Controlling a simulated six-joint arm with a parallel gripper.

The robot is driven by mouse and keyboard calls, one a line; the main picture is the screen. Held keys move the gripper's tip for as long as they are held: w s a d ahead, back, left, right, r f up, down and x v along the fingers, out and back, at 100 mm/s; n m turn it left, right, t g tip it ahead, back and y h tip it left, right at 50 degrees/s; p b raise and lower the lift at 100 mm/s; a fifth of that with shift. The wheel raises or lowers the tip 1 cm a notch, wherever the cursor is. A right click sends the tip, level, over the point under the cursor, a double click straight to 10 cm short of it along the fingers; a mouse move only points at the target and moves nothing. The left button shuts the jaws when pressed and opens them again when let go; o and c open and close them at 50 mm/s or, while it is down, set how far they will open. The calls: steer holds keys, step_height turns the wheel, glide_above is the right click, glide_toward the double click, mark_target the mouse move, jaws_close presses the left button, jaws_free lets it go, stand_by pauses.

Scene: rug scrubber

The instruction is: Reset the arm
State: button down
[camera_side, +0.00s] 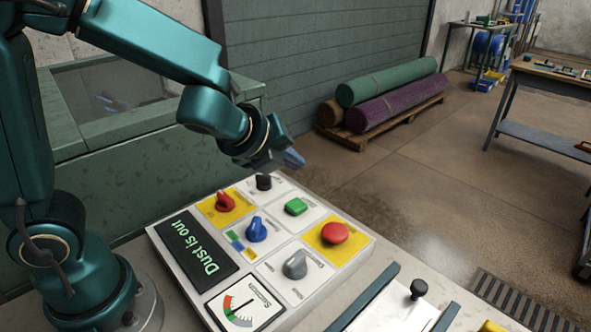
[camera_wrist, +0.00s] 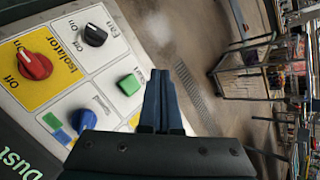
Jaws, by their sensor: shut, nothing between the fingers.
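My gripper (camera_side: 292,158) is shut and empty. It hangs in the air above the far edge of the control panel (camera_side: 163,236), touching nothing. In the wrist view its fingers (camera_wrist: 161,88) are together, with the panel to their left. The panel carries a red isolator knob (camera_side: 225,202), a black fan knob (camera_side: 263,182), a green button (camera_side: 296,206), a blue knob (camera_side: 257,230), a red round button (camera_side: 334,233) and a grey knob (camera_side: 295,265). A dial gauge (camera_side: 240,305) sits at the near corner.
Rolled rugs, green (camera_side: 385,80) and purple (camera_side: 400,100), lie on a pallet (camera_side: 385,128) behind. A green cabinet (camera_side: 100,150) stands behind my arm. A tray with a black knob (camera_side: 418,289) is at the lower right. A workbench (camera_side: 545,100) stands far right. The floor between is clear.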

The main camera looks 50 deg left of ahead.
steer(key=s+a+r+n+y, duration=0.1)
steer(key=s+a+r+n, duration=0.4)
steer(key=s+n, duration=0.55)
steer(key=s+d+f+n+g+h, duration=0.2)
steer(key=s+d+n, duration=0.4)
steer(key=n, duration=0.8)
steer(key=shift+s+f+g+h, duration=0.3)
steer(key=shift+s+g+h, duration=0.2)
steer(key=shift+s+g, duration=0.25)
steer(key=shift+w, duration=0.15)
